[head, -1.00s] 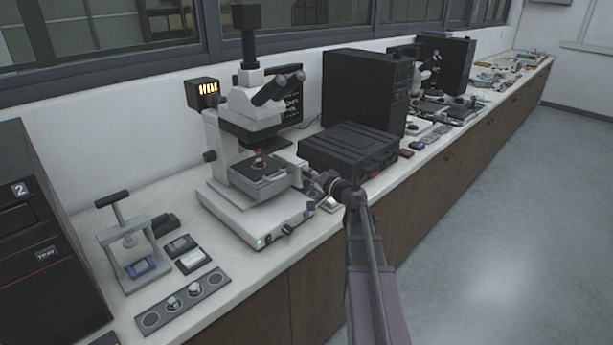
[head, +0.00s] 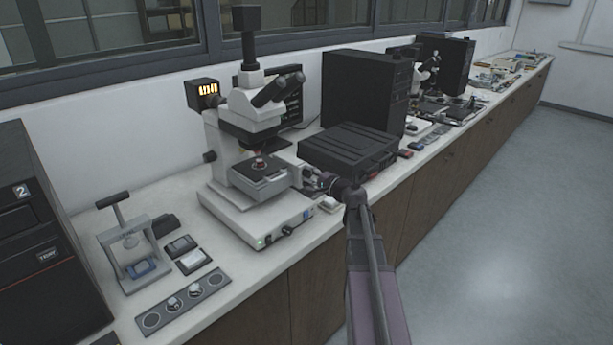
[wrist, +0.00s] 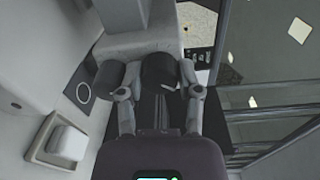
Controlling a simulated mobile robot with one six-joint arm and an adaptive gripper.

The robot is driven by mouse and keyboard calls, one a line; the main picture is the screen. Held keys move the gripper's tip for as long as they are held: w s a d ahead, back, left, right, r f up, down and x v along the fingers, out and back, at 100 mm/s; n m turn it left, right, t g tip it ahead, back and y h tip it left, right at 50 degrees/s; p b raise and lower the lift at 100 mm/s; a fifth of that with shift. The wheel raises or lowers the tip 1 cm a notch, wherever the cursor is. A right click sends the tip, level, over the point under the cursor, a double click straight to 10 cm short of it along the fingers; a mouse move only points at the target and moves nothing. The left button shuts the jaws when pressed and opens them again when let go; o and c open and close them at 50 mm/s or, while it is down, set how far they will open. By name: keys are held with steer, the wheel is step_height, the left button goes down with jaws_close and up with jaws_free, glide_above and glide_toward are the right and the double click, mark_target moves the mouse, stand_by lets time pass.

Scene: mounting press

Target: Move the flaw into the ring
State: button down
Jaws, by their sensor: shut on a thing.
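The microscope (head: 225,140) stands on the bench, with a small sample on its dark stage (head: 262,171). My gripper (head: 312,178) is at the right side of the stage, shut on what looks like a stage knob; the grip itself is small and partly hidden. In the wrist view, my gripper (wrist: 160,92) has a finger on each side of dark parts. A pale speckled picture (wrist: 200,22) shows at the top there, perhaps part of the screen (head: 292,108) behind the microscope. I cannot make out the flaw or a ring on it.
A small press (head: 132,245), pads and a knob panel (head: 182,302) lie to the left. The floor at right is clear.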

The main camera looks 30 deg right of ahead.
steer(key=shift+d, duration=0.2)
steer(key=shift+c, duration=1.4)
jaws_free()
steer(key=shift+s, duration=0.2)
steer(key=v, duration=1.5)
steer(key=shift+s+p, duration=0.25)
steer(key=shift+p, duration=0.05)
stand_by(0.3)
steer(key=shift+d, duration=0.1)
stand_by(1.5)
